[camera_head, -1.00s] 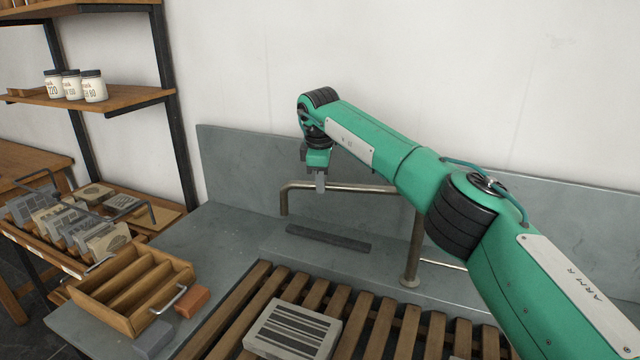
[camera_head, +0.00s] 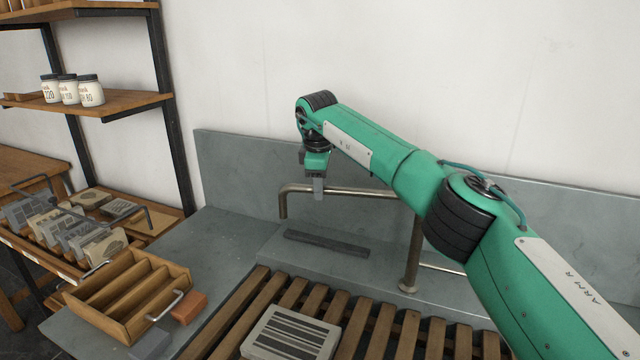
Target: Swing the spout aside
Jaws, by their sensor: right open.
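The spout (camera_head: 352,191) is a bent metal pipe. It runs left from an upright post (camera_head: 411,258) over the sink and turns down at its free end. My right gripper (camera_head: 318,187) points down at the spout near its bent end, with a finger in front of the pipe. It is open; whether it touches the pipe I cannot tell. The far finger is mostly hidden. My right arm hides the top of the post. My left gripper is not in view.
A striped stone (camera_head: 292,335) lies on the wooden slats (camera_head: 245,308) below. A wooden divided tray (camera_head: 128,297) and an orange block (camera_head: 189,308) are on the left counter. A grey backsplash (camera_head: 235,165) stands behind.

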